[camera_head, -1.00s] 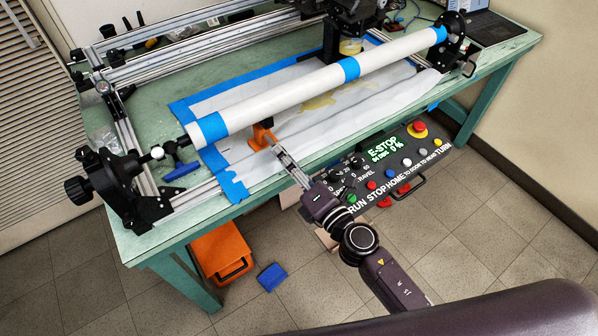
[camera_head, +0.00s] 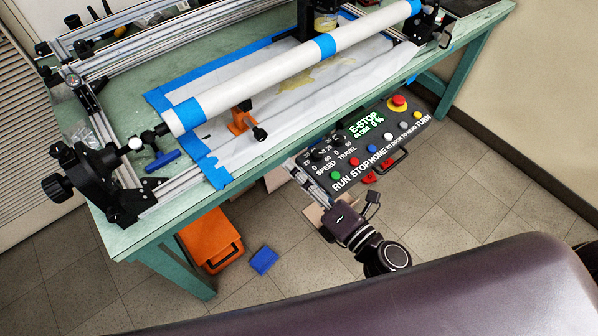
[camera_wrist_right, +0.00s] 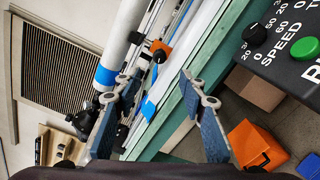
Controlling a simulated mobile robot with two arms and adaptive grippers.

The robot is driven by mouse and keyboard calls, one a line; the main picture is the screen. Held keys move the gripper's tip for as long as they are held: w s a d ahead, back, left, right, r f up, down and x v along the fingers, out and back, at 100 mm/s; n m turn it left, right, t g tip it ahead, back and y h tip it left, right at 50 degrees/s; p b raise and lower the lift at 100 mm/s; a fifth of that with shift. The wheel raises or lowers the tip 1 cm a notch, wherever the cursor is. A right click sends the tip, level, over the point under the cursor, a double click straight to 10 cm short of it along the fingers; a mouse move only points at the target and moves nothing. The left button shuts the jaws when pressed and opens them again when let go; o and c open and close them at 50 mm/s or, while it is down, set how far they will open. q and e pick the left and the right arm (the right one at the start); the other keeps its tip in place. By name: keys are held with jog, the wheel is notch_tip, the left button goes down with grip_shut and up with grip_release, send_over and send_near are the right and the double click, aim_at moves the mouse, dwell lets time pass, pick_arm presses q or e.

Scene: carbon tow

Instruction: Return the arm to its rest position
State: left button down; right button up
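My right arm (camera_head: 380,250) reaches in from the bottom of the head view, in front of the bench. Its gripper (camera_head: 300,172) hangs beyond the bench's front edge, left of the control panel, and its fingers are hard to make out there. In the right wrist view the gripper (camera_wrist_right: 158,80) has its two fingers wide apart, with nothing between them. The orange tool (camera_head: 238,121) stands on the bench sheet, apart from the gripper; it also shows in the right wrist view (camera_wrist_right: 160,50). My left gripper is in neither view.
The control panel (camera_head: 362,150) juts out from the bench front, close to my right arm. A white tube (camera_head: 280,78) with blue tape spans the winding frame on the green bench (camera_head: 130,243). An orange bin (camera_head: 210,242) and a blue block (camera_head: 264,260) are on the floor.

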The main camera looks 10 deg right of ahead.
dwell(0.4)
jog(key=s+d+f+m+g+h, duration=0.25)
jog(key=f+m, duration=0.25)
jog(key=f, duration=0.6)
jog(key=s+d+f+m+g+h, duration=0.1)
jog(key=s+d+f+m, duration=0.2)
jog(key=f, duration=0.8)
jog(key=s+d+f+m+g+h, duration=0.1)
jog(key=d+f+m+g+h, duration=0.1)
jog(key=f+m, duration=0.65)
jog(key=s+d+f+m+g, duration=0.2)
jog(key=s+f+m+g, duration=0.1)
jog(key=s+f, duration=0.4)
jog(key=s+d+f+m+g+h, duration=0.1)
jog(key=s+d+f+m+g, duration=0.1)
jog(key=s+f, duration=0.6)
jog(key=s+d+f+m+g+h, duration=0.1)
jog(key=s+f+m+g, duration=0.3)
jog(key=s+f, duration=0.4)
jog(key=s+d, duration=0.1)
jog(key=s, duration=0.6)
jog(key=shift+d+g, duration=0.3)
jog(key=shift+g, duration=0.05)
jog(key=shift+m, duration=0.25)
